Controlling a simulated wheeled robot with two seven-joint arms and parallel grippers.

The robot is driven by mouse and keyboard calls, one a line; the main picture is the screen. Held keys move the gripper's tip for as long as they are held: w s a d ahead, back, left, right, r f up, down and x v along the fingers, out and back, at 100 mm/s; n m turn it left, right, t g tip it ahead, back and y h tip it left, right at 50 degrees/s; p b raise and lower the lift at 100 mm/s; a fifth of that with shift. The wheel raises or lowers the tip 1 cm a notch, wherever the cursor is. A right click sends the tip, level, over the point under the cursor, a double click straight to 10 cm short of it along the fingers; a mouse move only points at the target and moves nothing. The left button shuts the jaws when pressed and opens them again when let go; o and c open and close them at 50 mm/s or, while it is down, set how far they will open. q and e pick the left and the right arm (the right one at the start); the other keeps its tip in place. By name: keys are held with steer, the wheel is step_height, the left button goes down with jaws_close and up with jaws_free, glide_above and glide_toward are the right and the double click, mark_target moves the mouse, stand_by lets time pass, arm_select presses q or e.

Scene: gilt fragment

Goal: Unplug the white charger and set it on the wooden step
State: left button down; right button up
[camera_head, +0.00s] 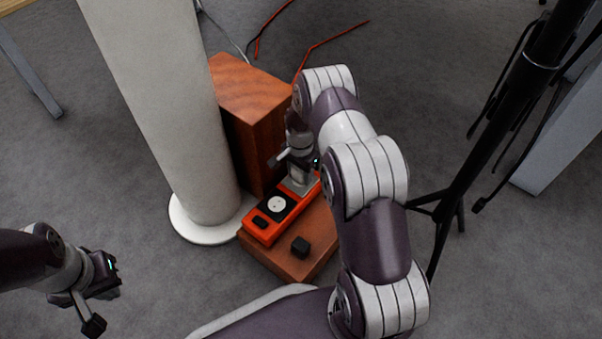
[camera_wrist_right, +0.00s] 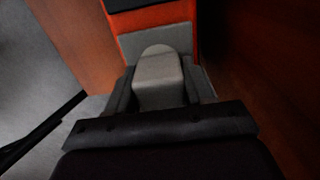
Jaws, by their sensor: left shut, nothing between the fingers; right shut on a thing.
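The white charger (camera_wrist_right: 158,72) shows in the right wrist view as a pale, round-ended block between my right fingers. My right gripper (camera_wrist_right: 160,92) is shut on it. It lies against a grey panel (camera_wrist_right: 136,44) of the orange power strip; I cannot tell whether it is still plugged in. In the head view my right gripper (camera_head: 299,174) is at the strip's far end and mostly hides the charger. The orange power strip (camera_head: 262,232) lies on the low wooden step (camera_head: 318,240). My left gripper (camera_head: 95,314) is shut and empty, at the lower left.
A taller wooden block (camera_head: 256,92) stands behind. A thick pale column (camera_head: 165,105) rises at left from a round base. A black stand (camera_head: 478,150) is at right. Orange cables (camera_head: 330,42) lie behind.

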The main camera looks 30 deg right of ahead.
steer(key=shift+r+p, duration=2.3)
steer(key=shift+r, duration=0.45)
